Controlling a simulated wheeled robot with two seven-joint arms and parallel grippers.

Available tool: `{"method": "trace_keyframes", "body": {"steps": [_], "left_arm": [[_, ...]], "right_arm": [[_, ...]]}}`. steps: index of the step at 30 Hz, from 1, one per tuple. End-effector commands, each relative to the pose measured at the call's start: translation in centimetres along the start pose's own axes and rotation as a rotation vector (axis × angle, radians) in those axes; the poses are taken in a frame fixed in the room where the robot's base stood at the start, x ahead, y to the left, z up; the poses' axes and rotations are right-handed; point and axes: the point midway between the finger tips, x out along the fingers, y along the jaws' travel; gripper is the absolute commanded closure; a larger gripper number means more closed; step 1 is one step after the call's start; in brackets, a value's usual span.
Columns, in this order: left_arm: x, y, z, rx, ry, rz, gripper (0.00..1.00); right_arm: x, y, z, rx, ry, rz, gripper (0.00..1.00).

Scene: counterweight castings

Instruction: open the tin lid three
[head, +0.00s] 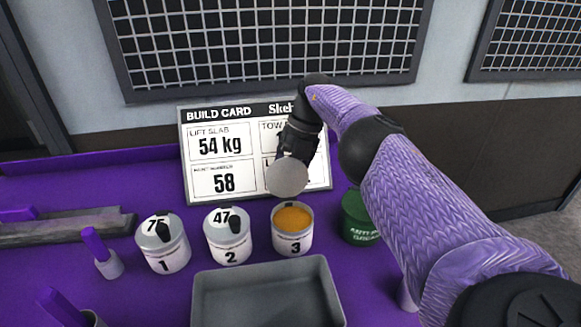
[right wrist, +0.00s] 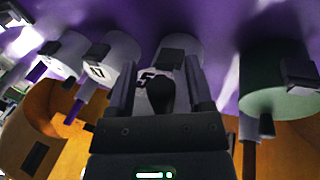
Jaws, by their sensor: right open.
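Tin 3 (head: 292,232) stands open on the purple bench in the head view, with orange contents showing. Its grey round lid (head: 287,177) is raised above and behind the tin, plain underside facing the head camera. I cannot tell whether it touches the tin. My right gripper (head: 292,152) is behind the lid, its fingertips mostly hidden there. In the right wrist view the open fingers (right wrist: 163,85) stand on either side of the lid's dark knob (right wrist: 160,95), with gaps beside it. My left gripper is not in view.
Closed tins 1 (head: 165,246) and 2 (head: 229,238) stand left of tin 3. A green tin (head: 358,222) stands right, under my right arm. A grey tray (head: 203,302) lies in front. The build card (head: 187,150) stands behind. Purple-handled items (head: 108,263) are at left.

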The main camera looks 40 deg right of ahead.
Motion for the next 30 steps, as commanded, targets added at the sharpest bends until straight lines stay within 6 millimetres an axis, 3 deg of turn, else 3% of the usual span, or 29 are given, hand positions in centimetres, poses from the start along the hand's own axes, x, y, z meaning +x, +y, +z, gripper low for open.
{"method": "trace_keyframes", "body": {"steps": [10,12,30], "left_arm": [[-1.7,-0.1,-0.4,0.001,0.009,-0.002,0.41],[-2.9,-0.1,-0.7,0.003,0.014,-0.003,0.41],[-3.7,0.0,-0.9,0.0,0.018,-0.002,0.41]], "right_arm": [[-7.4,2.5,-0.8,-0.001,-0.004,0.003,0.34],[-8.9,2.9,-1.1,0.001,-0.002,0.0,0.34],[-9.9,3.2,-1.3,-0.001,-0.001,-0.001,0.34]]}}
